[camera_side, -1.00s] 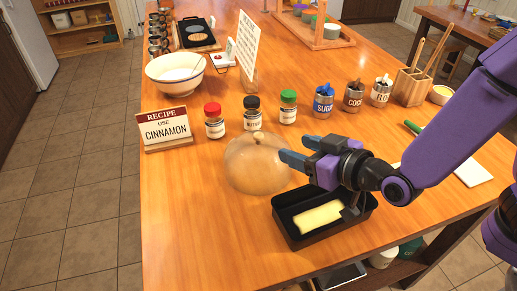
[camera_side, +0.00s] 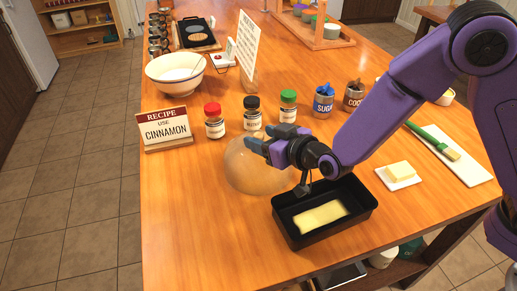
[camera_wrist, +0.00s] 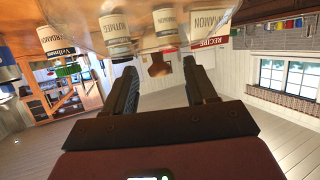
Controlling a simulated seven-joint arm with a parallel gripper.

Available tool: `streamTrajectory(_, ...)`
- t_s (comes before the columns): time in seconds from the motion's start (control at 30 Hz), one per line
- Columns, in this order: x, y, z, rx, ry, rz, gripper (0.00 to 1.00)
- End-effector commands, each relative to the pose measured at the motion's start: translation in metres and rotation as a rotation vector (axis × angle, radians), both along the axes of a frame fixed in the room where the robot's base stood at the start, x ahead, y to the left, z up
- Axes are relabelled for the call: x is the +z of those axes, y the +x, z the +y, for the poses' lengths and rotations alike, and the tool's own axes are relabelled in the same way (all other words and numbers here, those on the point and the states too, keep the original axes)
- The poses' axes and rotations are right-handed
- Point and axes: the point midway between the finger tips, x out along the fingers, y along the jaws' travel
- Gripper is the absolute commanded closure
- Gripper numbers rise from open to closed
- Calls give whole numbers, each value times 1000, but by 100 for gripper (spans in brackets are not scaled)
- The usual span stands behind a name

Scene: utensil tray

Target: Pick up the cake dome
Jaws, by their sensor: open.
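The cake dome (camera_side: 253,174) is a clear, see-through dome standing on the wooden table, left of the black loaf pan. Its small brown knob (camera_wrist: 160,67) shows in the wrist view between my fingertips; in the side view my fingers hide it. My gripper (camera_side: 259,137) is open and comes in from the right at the dome's top, fingers pointing left. In the wrist view my gripper (camera_wrist: 161,76) has a finger on each side of the knob, with gaps left. I cannot tell whether the fingers touch the dome.
The loaf pan (camera_side: 291,233) with a yellow block sits below my wrist. Spice jars (camera_side: 252,122) stand close behind the dome, with a recipe sign (camera_side: 167,129) to the left. Butter (camera_side: 399,171) and a green brush (camera_side: 430,140) lie right. Table front-left of the dome is clear.

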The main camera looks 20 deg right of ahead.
Motion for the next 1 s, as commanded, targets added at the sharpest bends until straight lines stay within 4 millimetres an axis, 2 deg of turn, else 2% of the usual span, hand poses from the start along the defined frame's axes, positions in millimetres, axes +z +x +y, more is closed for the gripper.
streamTrajectory(0.3,-2,5,2,0,0,0,44)
streamTrajectory(0.33,-2,5,2,0,0,0,47)
streamTrajectory(0.5,-2,5,2,0,0,0,100)
streamTrajectory(0.83,-1,5,2,0,0,-1,100)
streamTrajectory(1.0,7,5,3,0,2,-1,100)
